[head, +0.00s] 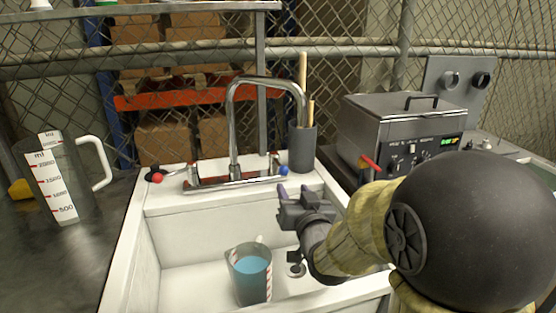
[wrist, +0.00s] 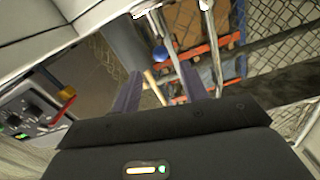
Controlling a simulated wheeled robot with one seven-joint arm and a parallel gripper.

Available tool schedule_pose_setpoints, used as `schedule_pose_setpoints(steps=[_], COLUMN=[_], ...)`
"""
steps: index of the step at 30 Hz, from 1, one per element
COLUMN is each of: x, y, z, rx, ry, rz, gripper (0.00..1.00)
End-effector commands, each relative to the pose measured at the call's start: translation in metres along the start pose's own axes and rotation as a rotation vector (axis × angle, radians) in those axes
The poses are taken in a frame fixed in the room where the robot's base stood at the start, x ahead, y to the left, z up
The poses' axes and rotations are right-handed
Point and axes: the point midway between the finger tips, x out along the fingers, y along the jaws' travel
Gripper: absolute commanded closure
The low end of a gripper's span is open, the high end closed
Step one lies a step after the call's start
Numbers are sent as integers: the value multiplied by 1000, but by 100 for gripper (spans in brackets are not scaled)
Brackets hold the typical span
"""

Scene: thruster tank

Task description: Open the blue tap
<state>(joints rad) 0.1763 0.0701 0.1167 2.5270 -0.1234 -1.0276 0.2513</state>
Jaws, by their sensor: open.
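The blue tap (head: 283,171) is a small blue knob at the right end of the chrome faucet (head: 233,130), at the back rim of the white sink (head: 137,240). It also shows in the wrist view as a blue ball (wrist: 160,54), beyond and roughly between my fingertips. My gripper (head: 285,202) is open and empty above the sink, in front of and slightly below the blue tap in the head view. Its two fingers also show in the wrist view (wrist: 162,78). The jaws appear apart from the tap.
A jug of blue water (head: 252,276) stands in the sink. A red tap (head: 158,178) is at the faucet's left end. A grey holder with wooden sticks (head: 302,150) stands close behind the blue tap. A metal bath (head: 400,125) is right; a large jug (head: 58,180) is left.

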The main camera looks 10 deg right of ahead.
Motion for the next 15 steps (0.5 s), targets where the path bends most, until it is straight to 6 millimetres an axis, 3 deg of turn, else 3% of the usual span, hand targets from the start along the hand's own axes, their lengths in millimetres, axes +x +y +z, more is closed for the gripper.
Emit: schedule_pose_setpoints(steps=[15], x=[24], y=[-1], z=[-5], rx=[2], ry=[-3], rz=[-2], gripper=[56])
